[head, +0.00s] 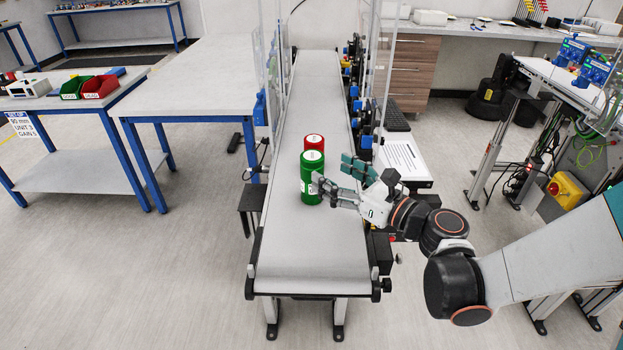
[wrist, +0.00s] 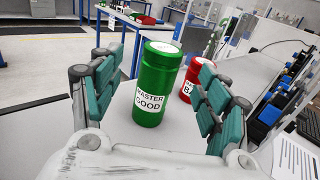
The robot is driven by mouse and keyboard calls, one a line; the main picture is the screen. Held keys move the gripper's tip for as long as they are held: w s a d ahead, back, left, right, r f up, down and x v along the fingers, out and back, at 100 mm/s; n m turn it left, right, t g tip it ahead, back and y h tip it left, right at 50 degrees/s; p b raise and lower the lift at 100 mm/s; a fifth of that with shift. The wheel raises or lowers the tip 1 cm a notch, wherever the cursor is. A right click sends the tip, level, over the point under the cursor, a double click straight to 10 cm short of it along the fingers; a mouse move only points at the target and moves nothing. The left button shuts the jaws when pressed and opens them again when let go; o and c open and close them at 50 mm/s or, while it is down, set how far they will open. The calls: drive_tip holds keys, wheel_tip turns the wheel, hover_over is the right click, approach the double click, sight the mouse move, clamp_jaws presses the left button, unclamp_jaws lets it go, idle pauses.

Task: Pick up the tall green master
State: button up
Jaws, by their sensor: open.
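The tall green master (head: 309,183) stands upright on the belt conveyor. In the wrist view the green master (wrist: 157,85) shows a white label reading "MASTER GOOD" and stands between my gripper's two fingers. My gripper (head: 330,180) is open, with teal finger pads, and reaches in from the right at the green master. In the wrist view the gripper (wrist: 160,100) has its fingers apart on either side of it; I cannot tell whether either touches. A red master (wrist: 190,80) stands just behind and to the right; in the head view the red master (head: 314,144) is partly hidden.
The conveyor belt (head: 310,255) is clear in front of the masters and behind them. Clear guard panels (head: 276,75) stand along its far part. A blue-legged table (head: 200,80) is at left. A paper sheet (head: 402,157) lies beside the belt at right.

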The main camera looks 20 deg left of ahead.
sight(321, 166)
drive_tip(key=shift+b+x, duration=1)
drive_tip(key=shift+x, duration=2.75)
drive_tip(key=shift+w+d+f, duration=0.1)
drive_tip(key=shift+w, duration=0.05)
drive_tip(key=c, duration=1.5)
